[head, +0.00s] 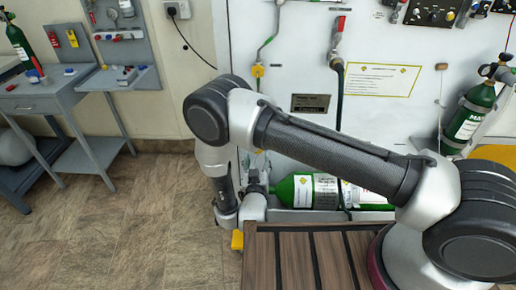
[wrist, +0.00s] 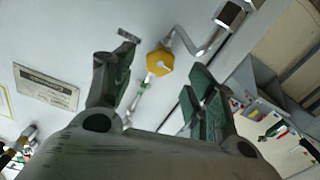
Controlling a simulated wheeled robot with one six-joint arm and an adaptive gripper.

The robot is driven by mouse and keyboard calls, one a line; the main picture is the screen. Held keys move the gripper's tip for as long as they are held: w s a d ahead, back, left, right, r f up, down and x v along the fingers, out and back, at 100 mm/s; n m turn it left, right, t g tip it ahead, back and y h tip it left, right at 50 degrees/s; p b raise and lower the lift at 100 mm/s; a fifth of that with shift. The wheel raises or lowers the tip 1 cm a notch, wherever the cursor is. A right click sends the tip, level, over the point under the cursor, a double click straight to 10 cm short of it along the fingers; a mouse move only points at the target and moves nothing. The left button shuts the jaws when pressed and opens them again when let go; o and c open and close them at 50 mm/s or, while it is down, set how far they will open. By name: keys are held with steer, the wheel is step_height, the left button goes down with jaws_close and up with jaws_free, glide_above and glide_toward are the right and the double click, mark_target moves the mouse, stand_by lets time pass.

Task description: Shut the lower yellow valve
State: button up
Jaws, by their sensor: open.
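A yellow valve knob (head: 258,71) sits on a thin pipe on the white panel in the head view. One yellow valve (wrist: 160,62) also shows in the wrist view, beyond and between my fingers; whether it is the lower one I cannot tell. My gripper (wrist: 161,73) is open and its fingers are apart, with nothing held. The valve looks some way beyond the fingertips, with no contact visible. In the head view my own arm crosses in front of the panel and the gripper cannot be made out clearly.
A green cylinder (head: 305,190) lies low by the panel, and another (head: 468,122) stands at the right. A red-handled valve (head: 338,32) is right of the yellow one. A slatted wooden surface (head: 295,262) is in front. A grey workbench (head: 45,92) is left; the floor between is clear.

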steer(key=w, duration=0.6)
